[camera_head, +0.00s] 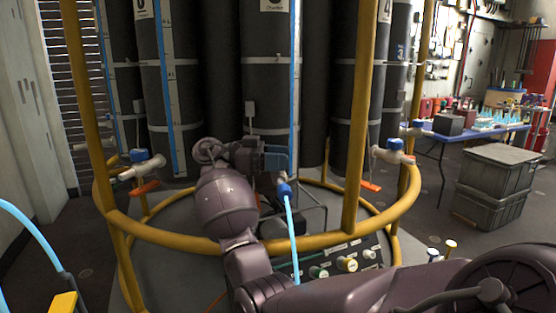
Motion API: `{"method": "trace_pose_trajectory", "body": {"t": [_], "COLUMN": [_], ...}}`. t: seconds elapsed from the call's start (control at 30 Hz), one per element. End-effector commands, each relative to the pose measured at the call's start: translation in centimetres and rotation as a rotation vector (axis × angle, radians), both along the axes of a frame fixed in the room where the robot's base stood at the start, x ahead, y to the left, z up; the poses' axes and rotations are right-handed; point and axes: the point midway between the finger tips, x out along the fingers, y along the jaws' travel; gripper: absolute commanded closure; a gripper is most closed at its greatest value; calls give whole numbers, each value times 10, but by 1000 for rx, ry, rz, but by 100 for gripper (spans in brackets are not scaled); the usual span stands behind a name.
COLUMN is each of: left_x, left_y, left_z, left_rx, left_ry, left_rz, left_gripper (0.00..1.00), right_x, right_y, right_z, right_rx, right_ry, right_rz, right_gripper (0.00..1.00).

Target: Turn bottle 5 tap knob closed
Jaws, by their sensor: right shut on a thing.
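The middle dark bottle (268,85), with its label cut off by the top edge, stands between the bottles marked 6 and 4. My right arm reaches in from the lower right, and my right gripper (276,160) is at the base of this bottle. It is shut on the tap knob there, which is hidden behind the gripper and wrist. Just below the gripper the blue end of the tap outlet (284,188) shows, with a light blue hose (291,232) hanging down from it. The knob's angle cannot be seen. My left gripper is not in view.
A yellow ring frame (310,244) and upright (357,120) surround the bottles. Taps with orange handles show at left (145,187) and right (370,186). A panel of knobs (345,262) is low in front. Grey crates (494,190) and a blue table (470,135) stand at right.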

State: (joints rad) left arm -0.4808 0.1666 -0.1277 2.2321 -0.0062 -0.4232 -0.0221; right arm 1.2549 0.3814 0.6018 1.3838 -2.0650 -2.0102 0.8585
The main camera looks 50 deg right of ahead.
Motion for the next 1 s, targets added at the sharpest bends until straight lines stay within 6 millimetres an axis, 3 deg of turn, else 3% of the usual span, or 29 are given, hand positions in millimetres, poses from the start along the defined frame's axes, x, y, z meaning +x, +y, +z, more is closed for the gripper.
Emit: {"method": "trace_pose_trajectory", "body": {"t": [0.17,0.2,0.37,0.73,1.0], "left_x": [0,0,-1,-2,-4], "left_y": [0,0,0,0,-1], "left_z": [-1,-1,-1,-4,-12], "left_rx": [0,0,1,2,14], "left_ry": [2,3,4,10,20], "left_rz": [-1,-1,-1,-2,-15], "left_gripper": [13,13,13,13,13], "right_x": [0,0,0,4,31], "right_y": [0,0,0,2,20], "right_z": [1,1,1,0,-4], "right_rx": [0,0,0,0,4], "right_ry": [-1,-1,-1,0,4], "right_rz": [-1,-1,0,1,2], "right_gripper": [78,51,29,29,29]}}
